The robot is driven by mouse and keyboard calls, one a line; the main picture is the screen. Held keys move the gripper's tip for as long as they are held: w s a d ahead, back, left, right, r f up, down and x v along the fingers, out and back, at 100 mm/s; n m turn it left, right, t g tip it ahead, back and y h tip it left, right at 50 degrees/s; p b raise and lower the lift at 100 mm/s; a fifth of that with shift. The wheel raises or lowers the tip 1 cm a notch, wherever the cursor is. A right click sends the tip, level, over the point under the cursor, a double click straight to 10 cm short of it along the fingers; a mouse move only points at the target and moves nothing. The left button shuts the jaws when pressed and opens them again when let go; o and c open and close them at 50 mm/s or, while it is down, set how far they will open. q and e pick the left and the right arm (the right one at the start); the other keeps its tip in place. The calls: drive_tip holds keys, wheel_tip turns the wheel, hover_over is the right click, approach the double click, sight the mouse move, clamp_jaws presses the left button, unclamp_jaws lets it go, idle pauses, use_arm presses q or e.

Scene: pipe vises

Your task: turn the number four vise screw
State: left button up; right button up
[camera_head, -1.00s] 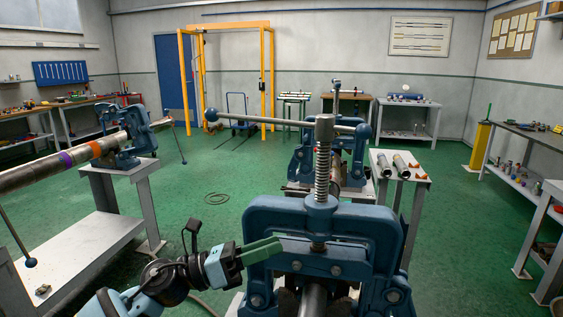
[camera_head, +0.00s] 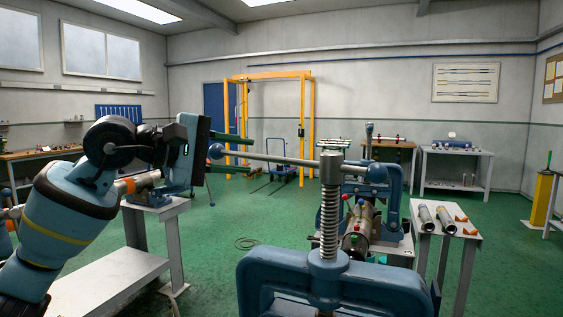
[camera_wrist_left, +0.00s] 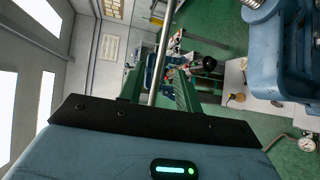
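The nearest blue vise (camera_head: 330,280) stands at the front centre of the head view. No number shows on it. Its upright threaded screw (camera_head: 329,222) carries a long grey cross bar (camera_head: 275,158) with a ball at each end. My left gripper (camera_head: 250,155) is at the bar's left end, fingers spread above and below the bar, just past the left ball (camera_head: 216,151). In the left wrist view the bar (camera_wrist_left: 160,55) runs between the two green fingers, with gaps at both sides. My right gripper is not in view.
Another blue vise (camera_head: 385,205) with a pipe stands behind the near one. A small table (camera_head: 450,222) with pipe pieces is to its right. A grey bench (camera_head: 110,275) is at the left, partly behind my left arm. Green floor is open between.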

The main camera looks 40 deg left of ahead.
sight(263, 158)
use_arm(q)
drive_tip(key=shift+w+d, duration=0.15)
drive_tip(key=shift+w, duration=0.05)
drive_tip(key=p+x, duration=0.1)
drive_tip(key=x, duration=0.5)
drive_tip(key=shift+r+p, duration=0.1)
drive_tip(key=shift+p, duration=0.2)
drive_tip(key=shift+w+d+f, duration=0.25)
drive_tip(key=shift+w, duration=0.3)
clamp_jaws()
